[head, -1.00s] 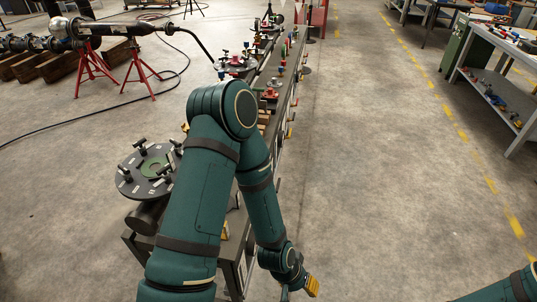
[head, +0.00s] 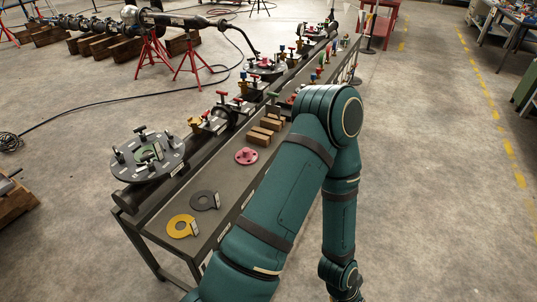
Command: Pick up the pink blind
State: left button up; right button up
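A pink round flange with a raised middle (head: 247,156), which looks like the pink blind, lies flat on the dark bench top (head: 225,183) in the head view. It is left of my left arm's upper links and nothing touches it. My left arm rises from the bottom, bends at the elbow and runs down out of the frame. Its gripper is below the picture edge and hidden. My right arm and gripper are not in view.
A yellow ring (head: 182,226) and a dark grey ring (head: 204,200) lie at the bench's near end. Wooden blocks (head: 259,136) lie behind the pink flange. A round clamp plate (head: 148,158) stands at left. Open floor (head: 440,150) lies right.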

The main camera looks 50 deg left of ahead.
aim_at(246, 156)
jog(key=i+u, duration=0.25)
jog(key=i, duration=0.2)
jog(key=i+l+u, duration=0.2)
jog(key=i, duration=0.2)
jog(key=i+u, duration=0.25)
jog(key=i, duration=0.2)
jog(key=i+u, duration=0.3)
jog(key=u, duration=0.15)
jog(key=i+u, duration=0.25)
jog(key=u, duration=0.15)
jog(key=i+l+u, duration=0.2)
jog(key=u, duration=0.25)
jog(key=i+u, duration=0.15)
jog(key=u, duration=0.25)
jog(key=i+u, duration=0.15)
jog(key=u, duration=0.2)
jog(key=i+u, duration=0.15)
jog(key=u, duration=0.25)
jog(key=i+l+u, duration=0.15)
jog(key=u, duration=0.2)
jog(key=i+l+u, duration=0.15)
jog(key=u, duration=0.2)
